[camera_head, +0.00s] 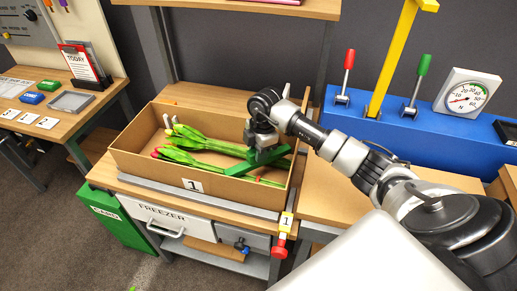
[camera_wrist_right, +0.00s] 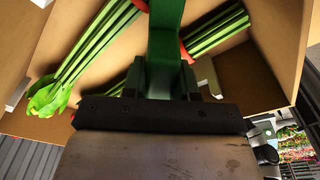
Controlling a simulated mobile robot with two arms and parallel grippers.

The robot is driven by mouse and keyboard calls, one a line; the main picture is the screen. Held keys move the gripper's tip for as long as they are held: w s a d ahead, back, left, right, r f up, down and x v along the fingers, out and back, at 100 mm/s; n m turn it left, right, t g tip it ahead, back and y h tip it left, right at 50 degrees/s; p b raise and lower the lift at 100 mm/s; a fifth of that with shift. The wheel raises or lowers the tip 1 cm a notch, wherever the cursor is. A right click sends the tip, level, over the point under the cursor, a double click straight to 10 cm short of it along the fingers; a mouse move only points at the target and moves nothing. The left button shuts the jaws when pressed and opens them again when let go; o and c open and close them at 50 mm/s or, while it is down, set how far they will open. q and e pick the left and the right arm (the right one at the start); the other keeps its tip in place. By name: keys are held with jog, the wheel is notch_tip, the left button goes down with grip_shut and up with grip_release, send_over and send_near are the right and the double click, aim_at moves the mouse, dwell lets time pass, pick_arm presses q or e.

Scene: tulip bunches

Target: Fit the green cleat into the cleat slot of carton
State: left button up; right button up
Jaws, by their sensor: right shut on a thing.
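The green cleat (camera_head: 270,157) is a dark green bar, held across the right part of the carton's opening. My right gripper (camera_head: 262,145) is shut on it, reaching down from above right. In the right wrist view the cleat (camera_wrist_right: 165,20) sticks out ahead of the gripper (camera_wrist_right: 165,92), with tulips and the carton's inside beyond it. The carton (camera_head: 150,172) is an open brown box labelled 1 on its front wall. I cannot make out the cleat slot, nor tell whether the cleat touches the carton. My left gripper is out of view.
Tulip bunches (camera_head: 190,140) with green stems lie inside the carton. The carton stands on a wooden bench (camera_head: 250,207) above a drawer marked FREEZER (camera_head: 160,215). A blue stand (camera_head: 385,125) with levers and a dial (camera_head: 467,96) stands at right. A side table (camera_head: 60,125) stands at left.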

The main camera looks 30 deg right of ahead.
jog(key=shift+f, duration=0.1)
jog(key=o, duration=0.9)
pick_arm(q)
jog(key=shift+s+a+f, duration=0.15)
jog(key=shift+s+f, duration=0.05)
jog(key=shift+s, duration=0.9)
pick_arm(e)
jog(key=shift+o, duration=0.2)
jog(key=shift+r, duration=0.25)
jog(key=shift+w+r, duration=0.1)
jog(key=shift+r, duration=0.15)
pick_arm(q)
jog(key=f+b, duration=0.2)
jog(key=b, duration=0.1)
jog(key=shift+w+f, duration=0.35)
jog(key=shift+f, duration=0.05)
pick_arm(e)
notch_tip(320, 180, up, 11)
jog(key=d, duration=0.1)
jog(key=shift+d+r, duration=0.15)
jog(key=shift+d, duration=0.05)
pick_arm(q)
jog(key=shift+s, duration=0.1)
